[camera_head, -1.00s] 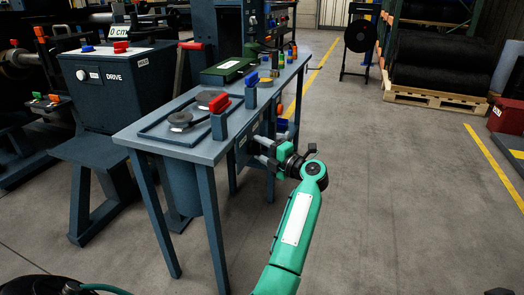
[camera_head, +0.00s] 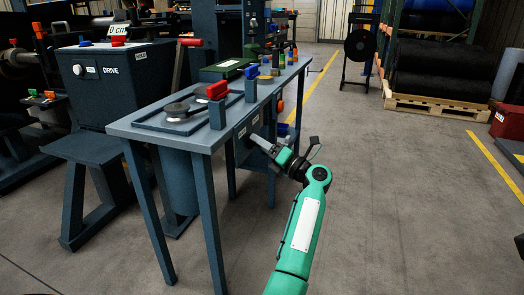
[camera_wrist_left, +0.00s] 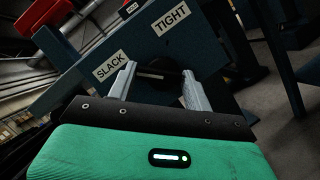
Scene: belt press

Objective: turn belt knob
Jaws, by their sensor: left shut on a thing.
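The dark belt knob (camera_wrist_left: 160,68) is on a dark blue panel (camera_wrist_left: 110,45) under the bench top, seen in the left wrist view. White labels SLACK (camera_wrist_left: 110,66) and TIGHT (camera_wrist_left: 171,19) are above it. My left gripper (camera_wrist_left: 158,76) has its two grey fingers on either side of the knob and is shut on it. In the head view my left gripper (camera_head: 258,142) reaches the side panel of the bench, and its fingers look rolled. The knob is hardly visible there. My right gripper is not in view.
The blue bench (camera_head: 208,142) carries a red clamp handle (camera_head: 217,89), a blue one (camera_head: 251,72) and a green box (camera_head: 225,66). A DRIVE cabinet (camera_head: 105,88) stands at left. The floor right of my arm is clear up to the pallet (camera_head: 435,98).

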